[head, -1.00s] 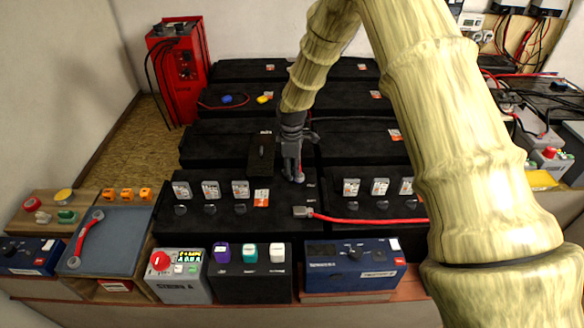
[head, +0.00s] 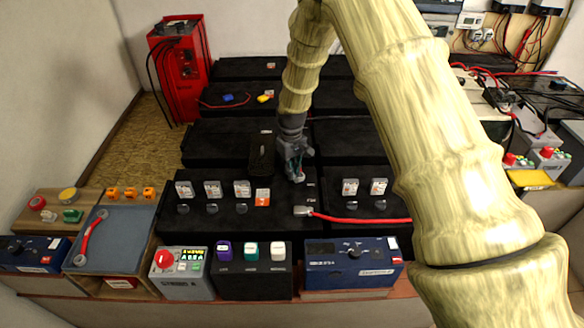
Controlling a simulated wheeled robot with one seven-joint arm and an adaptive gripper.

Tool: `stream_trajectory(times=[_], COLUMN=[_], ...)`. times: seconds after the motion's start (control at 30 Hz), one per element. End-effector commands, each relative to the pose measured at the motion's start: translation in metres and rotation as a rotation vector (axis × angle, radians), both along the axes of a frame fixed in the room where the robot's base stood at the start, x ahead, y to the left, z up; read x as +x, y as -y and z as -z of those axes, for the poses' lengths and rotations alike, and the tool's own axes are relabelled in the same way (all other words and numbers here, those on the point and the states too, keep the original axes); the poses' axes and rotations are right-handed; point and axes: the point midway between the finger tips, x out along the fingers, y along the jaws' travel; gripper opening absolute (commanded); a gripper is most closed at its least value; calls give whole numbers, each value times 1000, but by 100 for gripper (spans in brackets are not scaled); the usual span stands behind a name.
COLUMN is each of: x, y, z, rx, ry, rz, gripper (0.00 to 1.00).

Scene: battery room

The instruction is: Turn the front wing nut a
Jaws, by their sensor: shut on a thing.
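My gripper (head: 297,176) points down at the right end of the front left black battery (head: 220,222), near its back edge. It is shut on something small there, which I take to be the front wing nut. The fingers cover the nut, so its shape and angle cannot be seen. A grey cable lug (head: 303,211) with a red cable (head: 360,219) lies just in front of the gripper, apart from it.
A dark upright block (head: 261,158) stands close to the gripper's left. Front boxes include a grey box with a red button (head: 165,260), a black box with coloured switches (head: 250,275) and a blue box (head: 352,272). A red charger (head: 180,65) stands at the back left.

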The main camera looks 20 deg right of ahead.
Motion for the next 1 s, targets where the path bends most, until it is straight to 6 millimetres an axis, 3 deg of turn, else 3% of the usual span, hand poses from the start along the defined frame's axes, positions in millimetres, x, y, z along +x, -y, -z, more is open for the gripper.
stream_trajectory(times=[0.5, 1.0], x=[2, 3], y=[-1, -1], z=[-1, -2], rx=[-2, 0], ry=[5, 7], rz=[413, 550], gripper=[0, 0])
